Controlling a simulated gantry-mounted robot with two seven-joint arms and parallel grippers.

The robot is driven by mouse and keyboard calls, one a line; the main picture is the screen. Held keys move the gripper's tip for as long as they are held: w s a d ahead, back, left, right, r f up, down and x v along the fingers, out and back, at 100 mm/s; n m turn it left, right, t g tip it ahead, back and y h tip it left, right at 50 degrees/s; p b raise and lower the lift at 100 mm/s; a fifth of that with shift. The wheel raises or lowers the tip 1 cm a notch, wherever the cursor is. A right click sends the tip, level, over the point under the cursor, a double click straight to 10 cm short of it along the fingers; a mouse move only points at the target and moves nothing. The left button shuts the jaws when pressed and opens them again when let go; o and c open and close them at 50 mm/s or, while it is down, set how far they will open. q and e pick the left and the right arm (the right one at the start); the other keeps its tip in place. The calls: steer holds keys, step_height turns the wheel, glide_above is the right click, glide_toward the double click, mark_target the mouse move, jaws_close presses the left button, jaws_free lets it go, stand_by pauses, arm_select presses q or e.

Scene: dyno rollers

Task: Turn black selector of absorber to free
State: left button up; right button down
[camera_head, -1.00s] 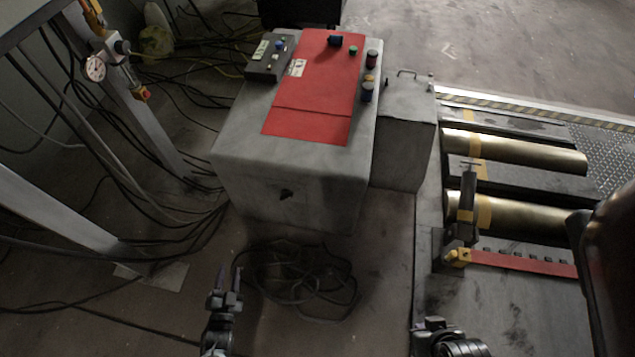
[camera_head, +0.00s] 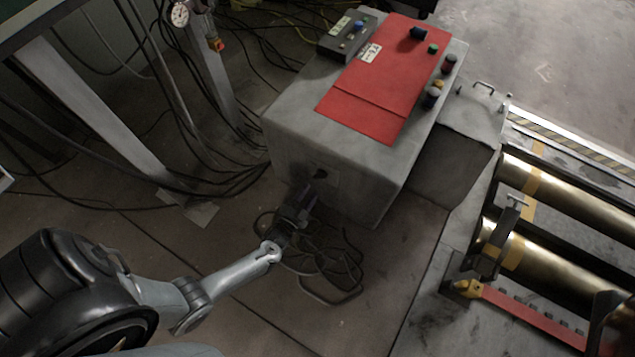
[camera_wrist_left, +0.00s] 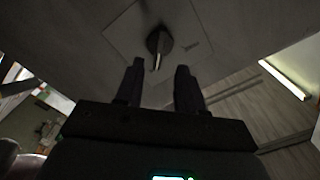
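The black selector (camera_head: 320,174) is a small dark knob on the front face of the grey absorber box (camera_head: 290,125). In the left wrist view the selector (camera_wrist_left: 159,42) sits on a square plate, with a pale-edged grip bar pointing toward my gripper. My left gripper (camera_head: 311,188) is just in front of and below it in the head view. In the left wrist view the two fingers of my left gripper (camera_wrist_left: 159,85) are apart, with a gap between them and the selector just beyond their tips. Contact is not visible. My right gripper is not in view.
The box has a red top panel (camera_head: 375,85) with several knobs, and a smaller grey box (camera_head: 455,145) beside it. Loose black cables (camera_head: 335,265) lie on the floor below the selector. Brass rollers (camera_head: 555,265) are at the right, a metal post (camera_head: 95,110) at the left.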

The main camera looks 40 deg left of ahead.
mark_target(321, 176)
arm_select(q)
steer(key=w+b, duration=0.1)
steer(key=w, duration=0.1)
steer(key=w+a+b, duration=0.1)
steer(key=w, duration=0.2)
steer(key=shift+w, duration=0.35)
jaws_close()
